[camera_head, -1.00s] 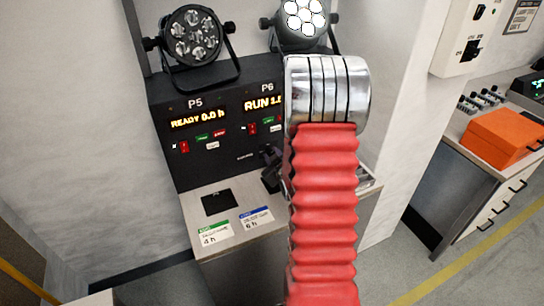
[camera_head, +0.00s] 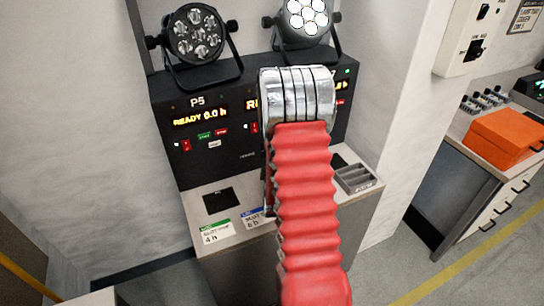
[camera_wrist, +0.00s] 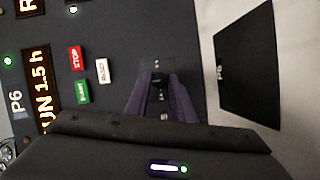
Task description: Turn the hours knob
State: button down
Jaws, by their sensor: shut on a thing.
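In the wrist view, a small dark knob (camera_wrist: 157,79) sits on the black panel, with tiny marks around it. My gripper (camera_wrist: 158,87) has its two purple fingers at the knob's sides, shut on it. The P6 display (camera_wrist: 40,92) reads RUN 1.5 h beside a red STOP button (camera_wrist: 76,58), a green START button (camera_wrist: 82,92) and a white button (camera_wrist: 102,71). In the head view, my arm hides the knob, my fingers and most of the P6 section. The P5 display (camera_head: 200,118) reads READY 0.0 h.
An unlit lamp (camera_head: 193,36) stands above P5 and a lit one (camera_head: 305,18) above P6. The worktop holds a black pad (camera_head: 219,201), a green-topped 4 h card (camera_head: 216,231), a blue-topped 6 h card (camera_head: 254,219) and a grey tray (camera_head: 358,179). Another black pad (camera_wrist: 246,67) is marked P6.

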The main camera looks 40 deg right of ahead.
jog(key=shift+w+a+f+n, duration=0.15)
jog(key=shift+a+n, duration=0.1)
jog(key=shift+n, duration=0.25)
jog(key=c, duration=1.8)
grip_release()
jog(key=shift+o, duration=1.3)
jog(key=shift+d, duration=0.15)
jog(key=shift+s, duration=0.2)
